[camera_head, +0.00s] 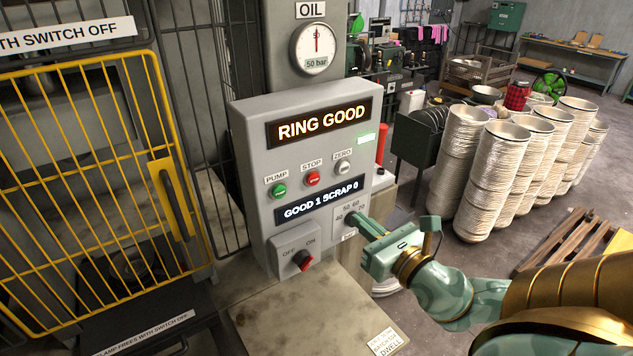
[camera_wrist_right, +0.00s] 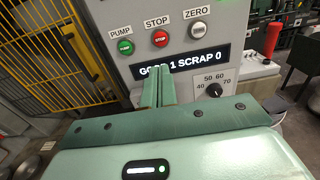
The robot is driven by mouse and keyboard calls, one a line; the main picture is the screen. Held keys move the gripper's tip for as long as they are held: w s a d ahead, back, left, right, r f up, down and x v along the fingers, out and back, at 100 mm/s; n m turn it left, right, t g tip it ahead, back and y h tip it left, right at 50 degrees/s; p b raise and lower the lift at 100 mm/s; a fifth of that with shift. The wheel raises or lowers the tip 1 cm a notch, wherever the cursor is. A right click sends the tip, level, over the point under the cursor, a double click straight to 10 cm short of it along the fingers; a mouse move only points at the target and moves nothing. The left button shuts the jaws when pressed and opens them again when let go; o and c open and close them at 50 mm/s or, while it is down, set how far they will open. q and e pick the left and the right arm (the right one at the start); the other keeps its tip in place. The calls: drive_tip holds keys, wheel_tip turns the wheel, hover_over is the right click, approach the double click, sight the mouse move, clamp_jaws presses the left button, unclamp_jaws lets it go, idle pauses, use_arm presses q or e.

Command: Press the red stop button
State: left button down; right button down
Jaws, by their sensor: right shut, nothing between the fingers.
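The red stop button (camera_head: 312,179) sits on the grey control panel (camera_head: 250,160), between the green pump button (camera_head: 279,191) and the white zero button (camera_head: 343,168). The stop button also shows in the right wrist view (camera_wrist_right: 160,39), above the fingertips. My right gripper (camera_head: 352,219) is shut and empty. In the head view it is in front of the panel, low and right of the stop button, near the dial. In the right wrist view its fingers overlap the lit "GOOD 1 SCRAP 0" display (camera_wrist_right: 197,62). My left gripper is not in view.
A dial (camera_wrist_right: 214,90) and an off/on switch (camera_head: 303,260) are on the panel's lower part. A red lever (camera_head: 381,143) stands at its right side. A yellow guard door (camera_head: 165,190) is at the left. Stacks of bowls (camera_head: 485,175) stand behind at the right.

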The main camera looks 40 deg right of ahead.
drive_tip(key=p, duration=0.1)
approach(315, 181)
drive_tip(key=w, duration=0.6)
drive_tip(key=shift+d+r, duration=0.2)
drive_tip(key=shift+w+f, duration=0.1)
drive_tip(key=shift+w, duration=0.4)
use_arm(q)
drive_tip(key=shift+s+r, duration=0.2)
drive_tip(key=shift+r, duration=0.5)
